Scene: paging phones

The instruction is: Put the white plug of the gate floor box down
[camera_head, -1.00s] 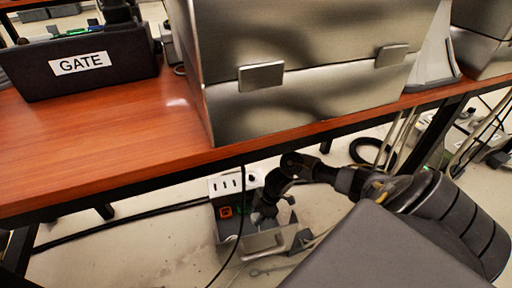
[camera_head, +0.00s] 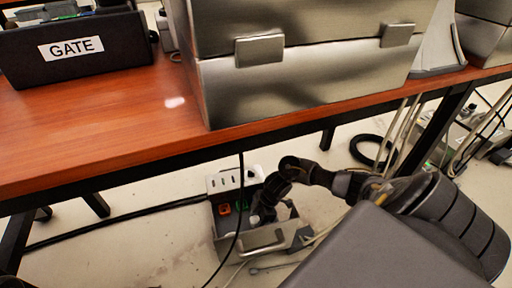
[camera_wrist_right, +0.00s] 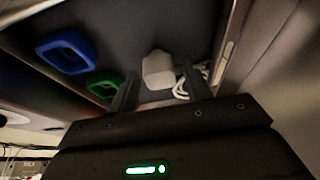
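The gate floor box (camera_head: 226,246) is a grey open box on the floor under the desk edge. An orange socket (camera_head: 225,209) and a green socket (camera_head: 243,205) show in it. My right gripper (camera_head: 260,214) reaches down into the box. In the right wrist view, the white plug (camera_wrist_right: 158,70) sits by the tips of my right gripper (camera_wrist_right: 160,84), between its two spread fingers, with small gaps on both sides. A white cable (camera_wrist_right: 203,78) lies behind the right finger. A blue socket (camera_wrist_right: 67,51) and a green one (camera_wrist_right: 103,84) lie to the left. My left gripper is out of view.
A white power strip (camera_head: 234,180) lies behind the box. A black cable (camera_head: 240,215) hangs down in front of it. The wooden desk (camera_head: 100,130) overhangs behind, with a box labelled GATE (camera_head: 75,50) and a metal case (camera_head: 300,90) on it.

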